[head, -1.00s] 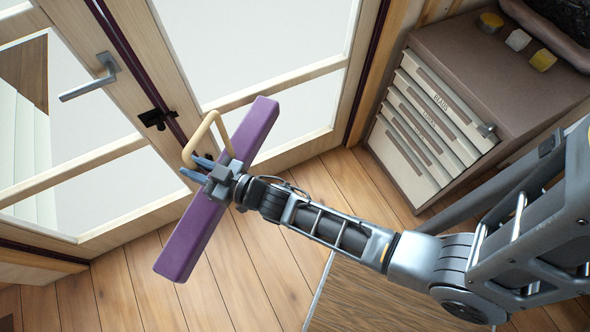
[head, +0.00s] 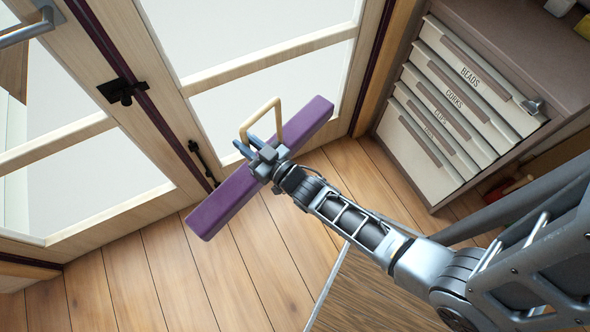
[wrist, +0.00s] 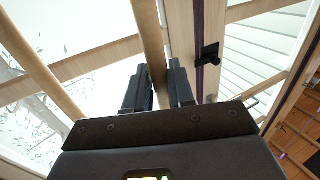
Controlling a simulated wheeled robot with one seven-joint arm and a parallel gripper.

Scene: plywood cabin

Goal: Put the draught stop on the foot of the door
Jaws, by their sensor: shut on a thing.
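The draught stop (head: 300,122) is a long purple bar with a tan loop handle (head: 279,112). My gripper (head: 246,143) is shut on the handle, and the bar hangs slanted across the head view. In the wrist view the tan handle (wrist: 150,40) runs up between the two dark fingers (wrist: 163,80); the purple bar is not visible there. The glazed wooden door (head: 150,60) stands behind, with dark purple edge strips. The bar overlaps the lower part of the right leaf; I cannot tell whether it touches it.
A drawer cabinet (head: 450,105) with labelled drawers stands at the right. A black latch (head: 121,91) and a lower bolt (head: 203,162) sit at the door's middle joint. The plank floor (head: 180,275) is clear in front; a brown mat (head: 375,290) lies near my arm.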

